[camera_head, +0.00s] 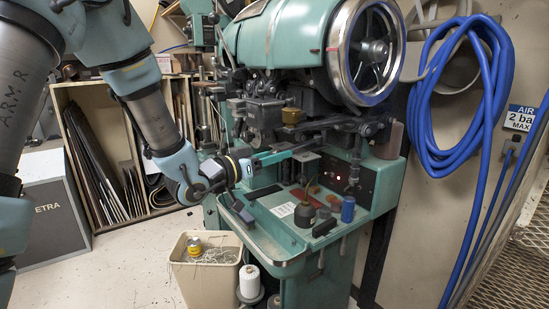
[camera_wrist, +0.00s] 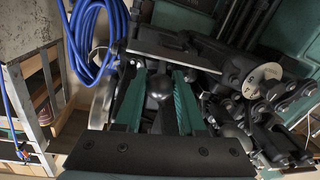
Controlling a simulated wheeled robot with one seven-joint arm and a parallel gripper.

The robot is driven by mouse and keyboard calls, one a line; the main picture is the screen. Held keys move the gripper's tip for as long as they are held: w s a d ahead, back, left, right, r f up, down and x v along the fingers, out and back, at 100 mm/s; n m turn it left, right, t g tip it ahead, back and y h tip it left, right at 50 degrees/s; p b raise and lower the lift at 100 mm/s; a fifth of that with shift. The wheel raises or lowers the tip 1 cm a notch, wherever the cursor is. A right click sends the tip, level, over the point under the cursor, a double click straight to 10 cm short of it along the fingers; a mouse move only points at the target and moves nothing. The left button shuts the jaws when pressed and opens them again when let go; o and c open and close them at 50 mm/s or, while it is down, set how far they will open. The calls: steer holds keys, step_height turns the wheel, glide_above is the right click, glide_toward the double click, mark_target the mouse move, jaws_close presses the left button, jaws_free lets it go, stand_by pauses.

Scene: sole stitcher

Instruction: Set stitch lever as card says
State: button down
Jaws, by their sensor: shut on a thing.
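My gripper (camera_head: 291,152) reaches in from the left to the front of the teal stitching machine (camera_head: 270,40), above its tray. In the wrist view its two teal fingers (camera_wrist: 160,92) stand on both sides of a dark round knob, which looks like the stitch lever's ball end (camera_wrist: 159,82). The gripper is shut on this knob; the lever's shaft is mostly hidden. A pale disc with marks (camera_wrist: 262,80) sits right of the fingers; its marks are too small to read surely. A small white card (camera_head: 283,210) lies on the tray; its writing is not legible.
The tray (camera_head: 290,263) holds a dark pot (camera_head: 305,213), a blue container (camera_head: 348,208) and small tools. A bin (camera_head: 208,282) and white thread spool (camera_head: 249,282) stand below. The large handwheel (camera_head: 398,50) is above right; a blue hose (camera_head: 425,110) hangs on the wall.

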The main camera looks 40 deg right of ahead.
steer(key=shift+r, duration=0.1)
steer(key=c, duration=0.5)
jaws_free()
steer(key=a+b, duration=0.3)
steer(key=a, duration=0.7)
steer(key=shift+s+a, duration=0.3)
steer(key=shift+a, duration=0.1)
